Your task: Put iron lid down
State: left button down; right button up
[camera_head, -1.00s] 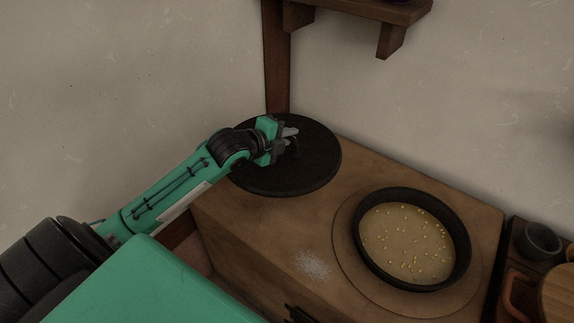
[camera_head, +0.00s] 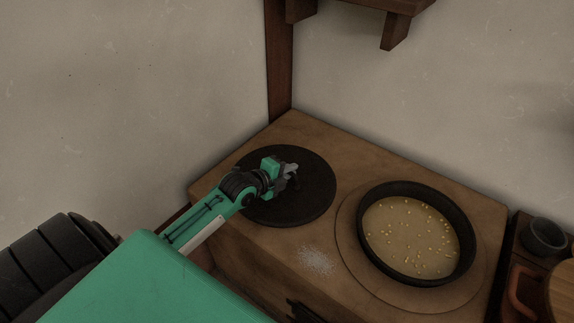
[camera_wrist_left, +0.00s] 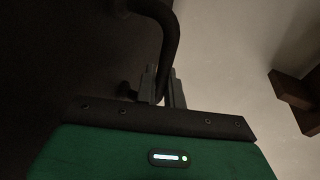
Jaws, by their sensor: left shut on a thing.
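The iron lid (camera_head: 312,205) is a flat black disc over the left part of the wooden stove top in the head view. My left gripper (camera_head: 291,172) is shut on the lid's handle, near the middle of the lid. In the left wrist view the curved dark handle (camera_wrist_left: 172,38) runs between the fingers of my left gripper (camera_wrist_left: 163,85), and the dark lid face (camera_wrist_left: 60,60) fills the left side. I cannot tell whether the lid touches the wood. My right gripper is not in view.
A black round pan (camera_head: 366,262) with pale contents and yellow grains sits right of the lid. White powder (camera_head: 316,261) lies on the wooden top (camera_head: 400,165) in front. A dark cup (camera_head: 545,236) stands at the far right. A wooden post (camera_head: 279,70) and shelf (camera_head: 396,30) are behind.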

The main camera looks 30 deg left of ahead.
aim_at(289, 181)
pick_arm(q)
notch_tip(289, 181, down, 3)
jog(key=shift+r, duration=0.1)
jog(key=shift+f, duration=0.25)
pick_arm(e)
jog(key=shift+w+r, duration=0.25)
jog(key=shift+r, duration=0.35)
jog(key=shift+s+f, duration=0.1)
pick_arm(q)
jog(key=c, duration=1.8)
grip_release()
jog(key=shift+f, duration=0.3)
jog(key=o, duration=0.3)
jog(key=shift+r, duration=0.15)
